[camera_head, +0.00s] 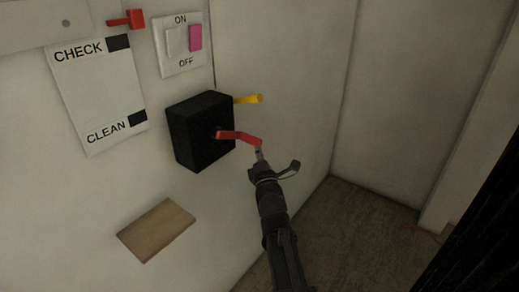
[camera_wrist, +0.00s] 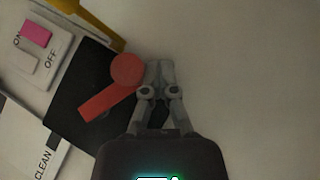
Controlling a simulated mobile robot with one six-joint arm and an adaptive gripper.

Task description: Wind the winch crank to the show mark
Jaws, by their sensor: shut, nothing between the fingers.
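The winch is a black box (camera_head: 200,132) on the white wall. Its red crank (camera_head: 238,136) sticks out from the front face and points right. In the wrist view the crank arm (camera_wrist: 106,103) runs up and right to a round red end (camera_wrist: 127,69). A yellow piece (camera_head: 248,99) juts out at the box's upper right; it also shows in the wrist view (camera_wrist: 97,22). I cannot tell if it is the show mark. My gripper (camera_head: 259,153) is shut and empty, with its fingertips (camera_wrist: 159,70) right beside the crank's end. Whether they touch is unclear.
An ON/OFF switch plate (camera_head: 172,64) with a pink rocker (camera_head: 195,37) is above the box. A CHECK/CLEAN panel (camera_head: 95,95) and a red lever (camera_head: 133,19) are at upper left. A tan board (camera_head: 157,230) is below. The wall to the right is bare.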

